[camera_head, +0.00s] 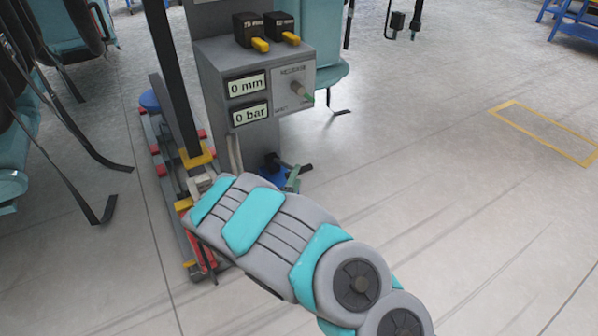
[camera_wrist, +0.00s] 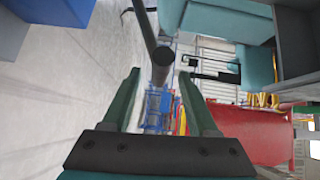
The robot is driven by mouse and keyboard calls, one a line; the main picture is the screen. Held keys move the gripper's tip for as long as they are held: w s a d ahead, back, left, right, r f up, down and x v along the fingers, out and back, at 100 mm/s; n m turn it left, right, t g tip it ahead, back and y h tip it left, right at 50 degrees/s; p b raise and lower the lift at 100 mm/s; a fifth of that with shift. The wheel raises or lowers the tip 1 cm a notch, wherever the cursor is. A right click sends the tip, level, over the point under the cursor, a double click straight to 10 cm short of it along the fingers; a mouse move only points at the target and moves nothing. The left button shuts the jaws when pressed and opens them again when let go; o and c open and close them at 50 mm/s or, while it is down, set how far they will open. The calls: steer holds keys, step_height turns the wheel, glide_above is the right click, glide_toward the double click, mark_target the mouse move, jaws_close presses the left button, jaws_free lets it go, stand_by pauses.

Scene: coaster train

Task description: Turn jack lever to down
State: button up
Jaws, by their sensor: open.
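In the wrist view, a dark rod (camera_wrist: 162,62) with a round end points toward the camera, between the finger lines. My gripper (camera_wrist: 159,78) is open, its two green fingers on either side of the rod's end. I cannot tell whether they touch it. In the head view, a green finger (camera_head: 292,181) shows just below the lever, and my arm hides what lies beneath.
Teal seats (camera_head: 62,30) stand at the left. A red part (camera_wrist: 250,135) lies right in the wrist view.

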mark_target(286, 165)
steer(key=shift+x, duration=1.9)
jaws_close()
